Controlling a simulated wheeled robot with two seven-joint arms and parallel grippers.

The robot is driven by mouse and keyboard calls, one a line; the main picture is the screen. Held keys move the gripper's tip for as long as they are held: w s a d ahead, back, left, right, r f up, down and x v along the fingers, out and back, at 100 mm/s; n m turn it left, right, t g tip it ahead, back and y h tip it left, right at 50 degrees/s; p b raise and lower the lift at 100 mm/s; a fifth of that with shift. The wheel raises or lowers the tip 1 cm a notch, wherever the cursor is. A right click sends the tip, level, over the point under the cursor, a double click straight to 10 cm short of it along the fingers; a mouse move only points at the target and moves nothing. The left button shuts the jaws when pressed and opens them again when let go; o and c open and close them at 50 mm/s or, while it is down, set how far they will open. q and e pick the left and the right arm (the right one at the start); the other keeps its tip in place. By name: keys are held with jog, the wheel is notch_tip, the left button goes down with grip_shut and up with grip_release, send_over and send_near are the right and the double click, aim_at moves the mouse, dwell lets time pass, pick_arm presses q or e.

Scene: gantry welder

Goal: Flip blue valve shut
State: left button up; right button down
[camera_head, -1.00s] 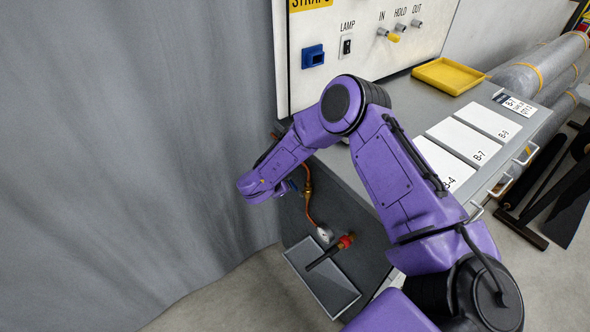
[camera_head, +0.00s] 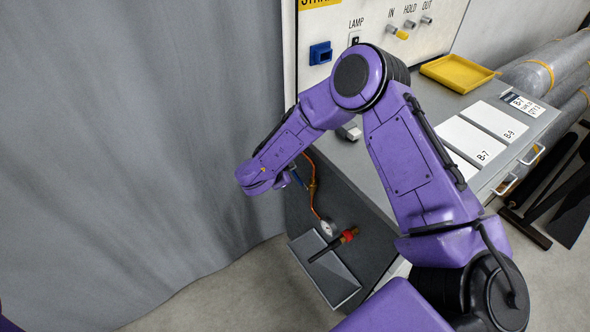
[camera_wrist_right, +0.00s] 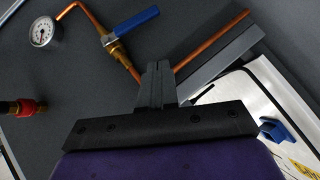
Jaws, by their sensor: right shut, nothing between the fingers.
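The blue valve has a flat blue handle (camera_wrist_right: 137,22) on a brass body (camera_wrist_right: 116,50), set in a copper pipe (camera_wrist_right: 92,24) on the dark grey panel. In the right wrist view the handle points up and right, roughly crosswise to the pipe. My right gripper (camera_wrist_right: 158,68) is shut and empty. Its fingertips appear just below and right of the valve in that view, with a visible gap to the handle. In the head view a small blue bit of the handle (camera_head: 297,177) shows beside my right wrist, which hides the fingers. My left gripper is not in view.
A round gauge (camera_wrist_right: 42,31) and a red-collared fitting (camera_wrist_right: 26,107) sit left of the valve in the wrist view. A grey tray (camera_head: 335,276) lies below the panel. A grey curtain (camera_head: 130,140) hangs at left. A yellow tray (camera_head: 457,73) stands on the bench.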

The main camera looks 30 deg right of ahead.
jog(key=a+r, duration=0.2)
jog(key=a+r+b, duration=0.1)
jog(key=a+r, duration=0.1)
jog(key=shift+s+a, duration=0.1)
jog(key=shift+s, duration=0.2)
jog(key=shift+f, duration=0.15)
